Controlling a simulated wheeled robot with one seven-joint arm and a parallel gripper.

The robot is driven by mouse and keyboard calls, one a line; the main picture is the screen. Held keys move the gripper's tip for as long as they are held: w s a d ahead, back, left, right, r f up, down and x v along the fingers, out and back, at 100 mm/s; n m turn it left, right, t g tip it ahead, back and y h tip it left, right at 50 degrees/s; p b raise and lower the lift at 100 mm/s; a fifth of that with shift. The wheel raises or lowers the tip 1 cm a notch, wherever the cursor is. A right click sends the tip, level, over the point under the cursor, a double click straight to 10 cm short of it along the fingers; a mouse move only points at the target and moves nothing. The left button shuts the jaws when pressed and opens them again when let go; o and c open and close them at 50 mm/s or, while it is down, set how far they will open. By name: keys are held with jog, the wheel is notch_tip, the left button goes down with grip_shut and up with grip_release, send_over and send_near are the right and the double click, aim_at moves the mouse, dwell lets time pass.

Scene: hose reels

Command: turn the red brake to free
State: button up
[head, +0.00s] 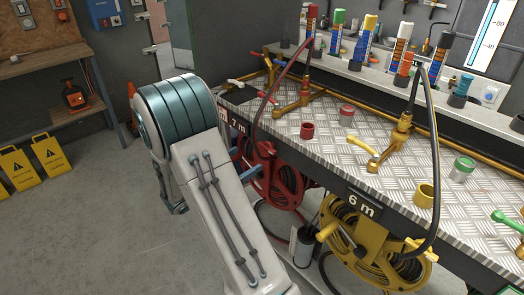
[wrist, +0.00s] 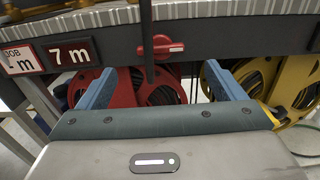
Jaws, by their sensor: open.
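The red brake (wrist: 161,46) is a small red knob with a bar handle on the dark front edge of the bench, seen in the wrist view. Its bar lies roughly level, with a pale mark at the right end. My gripper (wrist: 158,70) is open, its two blue fingers spread wide on either side below the brake, touching nothing that I can see. The red reel (wrist: 122,90) is behind the fingers. In the head view the red reel (head: 285,180) stands under the bench beside my gripper (head: 258,183). I cannot make out the brake there.
A dark hose (wrist: 147,40) hangs just left of the brake. A "7 m" plate (wrist: 70,53) is to its left. The yellow reel (head: 365,245) stands to the right. The metal bench top (head: 330,150) holds brass fittings and caps.

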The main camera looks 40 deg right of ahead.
aim_at(265, 148)
jog(key=d, duration=0.8)
jog(key=shift+w+d, duration=0.15)
jog(key=shift+w, duration=0.15)
jog(key=c, duration=1)
